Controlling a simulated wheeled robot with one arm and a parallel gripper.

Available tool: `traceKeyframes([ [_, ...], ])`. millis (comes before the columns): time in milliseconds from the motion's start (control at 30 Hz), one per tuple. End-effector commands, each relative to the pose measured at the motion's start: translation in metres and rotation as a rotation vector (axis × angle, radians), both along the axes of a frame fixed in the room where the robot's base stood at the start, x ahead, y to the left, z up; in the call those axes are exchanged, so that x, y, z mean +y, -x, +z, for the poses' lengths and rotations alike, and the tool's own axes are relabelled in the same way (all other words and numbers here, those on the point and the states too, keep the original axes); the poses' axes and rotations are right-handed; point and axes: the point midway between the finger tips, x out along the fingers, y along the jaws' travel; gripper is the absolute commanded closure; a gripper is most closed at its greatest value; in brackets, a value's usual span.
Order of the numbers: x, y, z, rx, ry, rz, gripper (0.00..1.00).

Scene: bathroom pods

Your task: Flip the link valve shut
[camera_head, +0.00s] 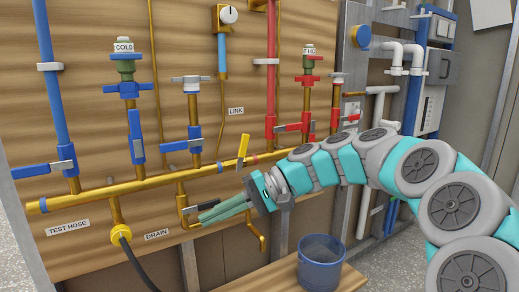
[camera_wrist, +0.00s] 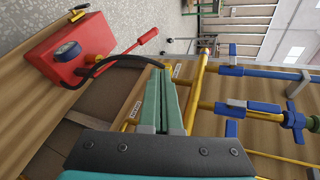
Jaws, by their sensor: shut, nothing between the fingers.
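The link valve is on the horizontal brass pipe (camera_head: 150,182), below the LINK label (camera_head: 236,111). Its yellow lever (camera_head: 243,146) points up and slightly right, crosswise to the pipe. My gripper (camera_head: 202,217) is shut and empty, its teal fingers together. It is below the pipe, lower left of the yellow lever, with its tips close to the drain valve's dark handle (camera_head: 189,210); I cannot tell whether they touch. In the wrist view my closed fingers (camera_wrist: 168,72) point toward the pipework. I cannot make out the yellow lever there.
Blue-handled valves (camera_head: 137,137) stand left of the link valve, red-handled ones (camera_head: 292,127) right. A black hose (camera_head: 135,256) hangs below the pipe. A blue bucket (camera_head: 320,264) stands on a wooden ledge. A red box with a gauge (camera_wrist: 70,52) shows in the wrist view.

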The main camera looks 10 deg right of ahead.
Motion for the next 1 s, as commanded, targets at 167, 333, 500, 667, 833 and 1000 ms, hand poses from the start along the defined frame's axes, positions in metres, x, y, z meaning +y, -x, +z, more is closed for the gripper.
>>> traceKeyframes([
  [167, -0.063, -0.077, 0.033, -0.015, -0.235, -0.136, 1.0],
  [333, -0.146, -0.132, 0.044, -0.049, -0.414, -0.277, 1.0],
  [500, -0.221, -0.16, 0.041, -0.096, -0.518, -0.398, 1.0],
  [667, -0.257, -0.168, 0.038, -0.122, -0.557, -0.453, 1.0],
  [833, -0.257, -0.171, 0.039, -0.128, -0.565, -0.462, 1.0],
  [1000, -0.234, -0.181, 0.044, -0.125, -0.566, -0.46, 1.0],
])
